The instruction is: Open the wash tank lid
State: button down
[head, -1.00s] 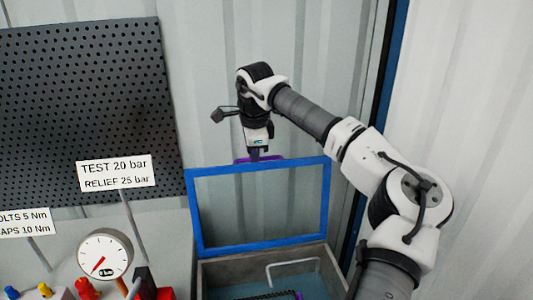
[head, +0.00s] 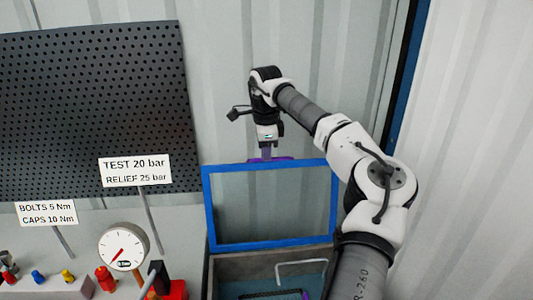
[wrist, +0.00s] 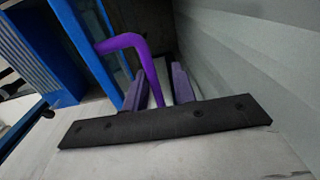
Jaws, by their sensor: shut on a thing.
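The wash tank lid (head: 207,205) is a blue frame around a clear pane. It stands raised, close to upright, at the back of the grey tank (head: 222,270). A purple handle (wrist: 127,42) shows at the lid's top edge. My gripper (head: 266,153) points down at that edge and is shut on the handle. In the wrist view its purple fingers (wrist: 157,86) stand on either side of the handle's lower bar. The exact finger contact is partly hidden in the head view.
A white bent rod (head: 300,264) and a dark mesh (head: 275,295) show in the open tank. A pressure gauge (head: 123,247), sign plates (head: 136,171) and a dark pegboard (head: 95,110) stand to the left. A corrugated wall (head: 330,60) is close behind the lid.

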jog(key=shift+w+f, duration=0.25)
jog(key=shift+w, duration=0.15)
jog(key=c, duration=1.5)
grip_release()
jog(key=shift+w+f, duration=0.1)
jog(key=shift+f, duration=0.05)
jog(key=shift+w+f, duration=0.15)
jog(key=shift+w, duration=0.1)
notch_tip(320, 180, up, 14)
jog(key=s+b, duration=0.1)
jog(key=shift+b, duration=0.35)
